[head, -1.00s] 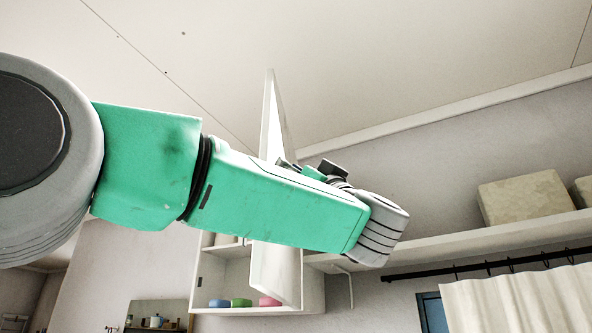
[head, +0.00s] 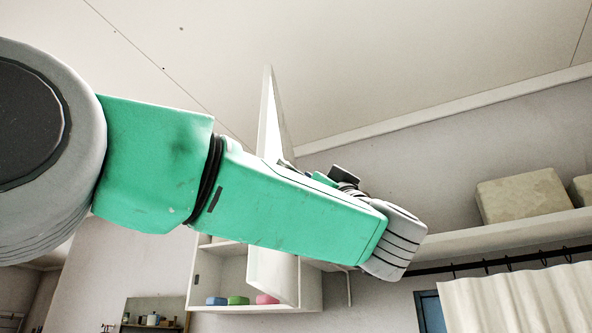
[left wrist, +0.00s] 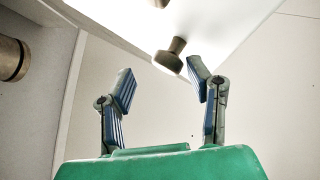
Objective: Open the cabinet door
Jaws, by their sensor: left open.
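The white cabinet (head: 205,308) hangs on the wall in the head view. Its white door (head: 272,125) stands swung outward, showing part of the inside. My green left arm crosses in front of the door and hides its middle. My left gripper (head: 345,178) is partly hidden behind the arm, to the right of the door. In the left wrist view the left gripper (left wrist: 161,73) is open, its two fingers apart. A dark round knob (left wrist: 171,56) on the white door panel (left wrist: 215,25) shows between and just beyond the fingertips, nearer the right finger. Contact cannot be told.
Blue, green and pink items (head: 238,300) sit on the cabinet's lower shelf. A wall shelf (head: 500,233) with a beige box (head: 522,196) runs to the right, above a curtain (head: 520,300). A brownish round fitting (left wrist: 12,60) is at the wrist view's left.

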